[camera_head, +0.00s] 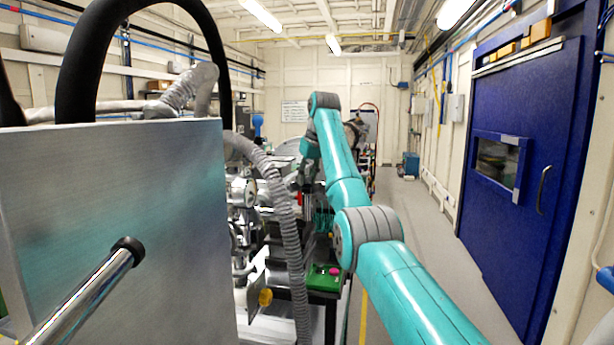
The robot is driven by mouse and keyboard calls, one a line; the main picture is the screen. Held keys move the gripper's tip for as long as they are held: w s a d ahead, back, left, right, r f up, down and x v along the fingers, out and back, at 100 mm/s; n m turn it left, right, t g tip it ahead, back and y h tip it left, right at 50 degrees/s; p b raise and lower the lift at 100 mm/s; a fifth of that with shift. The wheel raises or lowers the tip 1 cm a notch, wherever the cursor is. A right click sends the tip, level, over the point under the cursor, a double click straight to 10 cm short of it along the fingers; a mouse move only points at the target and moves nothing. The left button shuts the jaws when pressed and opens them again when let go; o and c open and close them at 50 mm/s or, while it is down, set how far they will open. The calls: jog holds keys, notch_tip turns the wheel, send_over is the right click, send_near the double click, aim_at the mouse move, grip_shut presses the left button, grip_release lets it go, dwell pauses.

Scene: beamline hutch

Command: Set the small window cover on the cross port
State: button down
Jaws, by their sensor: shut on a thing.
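My teal arm reaches forward and up, then bends down at its far end. My gripper (303,178) is small and dark in this view, in front of the crowded beamline equipment left of my arm. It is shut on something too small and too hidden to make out. A small red patch shows just below it, and I cannot tell what that belongs to. I cannot pick out the small window cover or the cross port with certainty. Metal flanges and round fittings (243,192) stand left of the gripper, partly hidden by a grey ribbed hose.
A big grey metal cabinet (115,230) with a chrome handle (85,298) fills the near left. The ribbed hose (287,235) hangs beside it. A green tray (323,280) holds a pink item (334,271). A blue door (530,170) is at right. The floor (425,240) between is clear.

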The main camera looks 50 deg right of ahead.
jog(key=shift+f, duration=0.1)
dwell(0.3)
jog(key=c, duration=0.8)
grip_release()
jog(key=shift+o, duration=0.2)
jog(key=v, duration=0.7)
jog(key=shift+s+r, duration=0.15)
jog(key=shift+r, duration=0.05)
